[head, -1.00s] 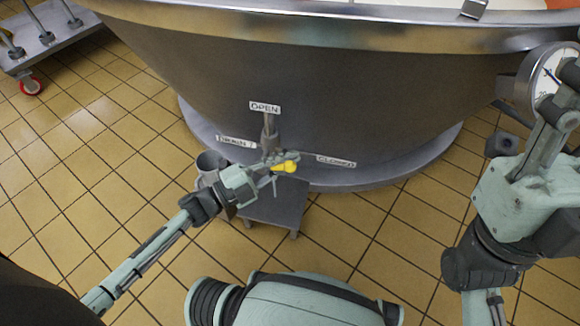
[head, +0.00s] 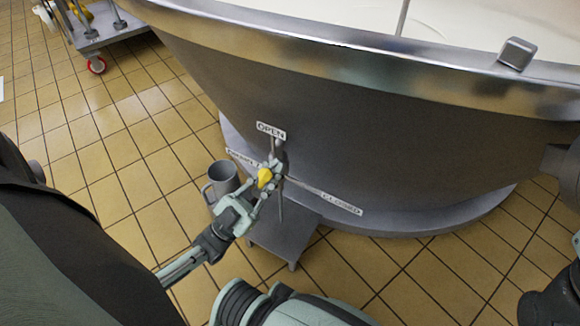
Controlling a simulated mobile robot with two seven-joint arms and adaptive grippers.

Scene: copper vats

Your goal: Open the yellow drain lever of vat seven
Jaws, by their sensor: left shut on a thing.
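The yellow handle (head: 264,178) of the drain lever shows low on the front of the large metal vat (head: 400,130). It is below the OPEN label (head: 271,130) and left of the CLOSED label (head: 341,203). My left gripper (head: 266,177) is shut on the yellow handle, and its fingers hide part of the lever and valve. A third label (head: 242,160), left of the valve, seems to read DRAIN and is partly hidden. My right gripper is out of view; only a dark part of that arm shows at the lower right.
A grey mug-like vessel (head: 222,180) stands left of my left gripper. A low metal stand (head: 275,238) sits below the valve. A wheeled trolley (head: 108,27) is at the upper left. Tiled floor (head: 110,130) is clear left of the vat.

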